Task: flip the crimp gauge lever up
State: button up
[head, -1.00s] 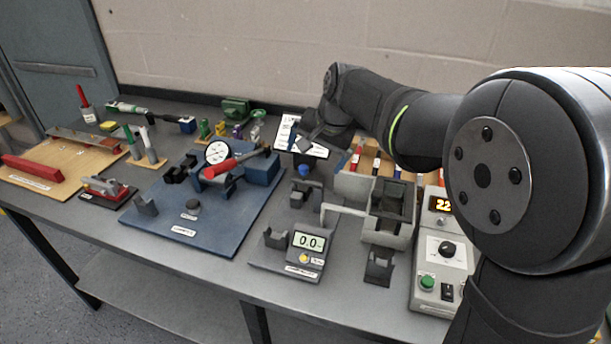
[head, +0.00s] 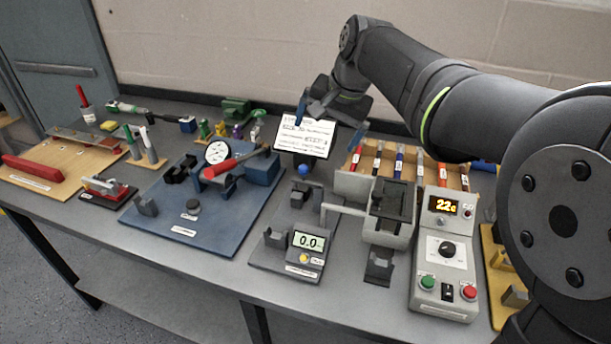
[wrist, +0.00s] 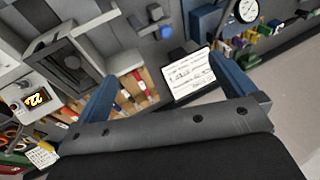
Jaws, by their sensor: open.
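The dial gauge (head: 217,152) with a white face stands on a blue base plate (head: 225,222) left of centre in the head view. A lever with a red handle (head: 222,167) lies low and slightly slanted just in front of the dial. The dial also shows at the top edge of the wrist view (wrist: 246,10), where the red handle is not clear. My gripper (head: 330,120) is open and empty, with blue fingers. It is raised in front of the white card, to the right of the lever and well apart from it. The open fingers (wrist: 163,72) also show in the wrist view.
A written card (head: 306,135) stands at the back behind my gripper. A display unit (head: 306,250), a grey bin fixture (head: 390,215) and a power supply (head: 446,250) stand to the right. Several small terminals (head: 220,129) stand behind the dial.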

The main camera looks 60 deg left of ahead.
jog(key=shift+d+r, duration=0.25)
jog(key=shift+r, duration=0.3)
jog(key=shift+c, duration=0.2)
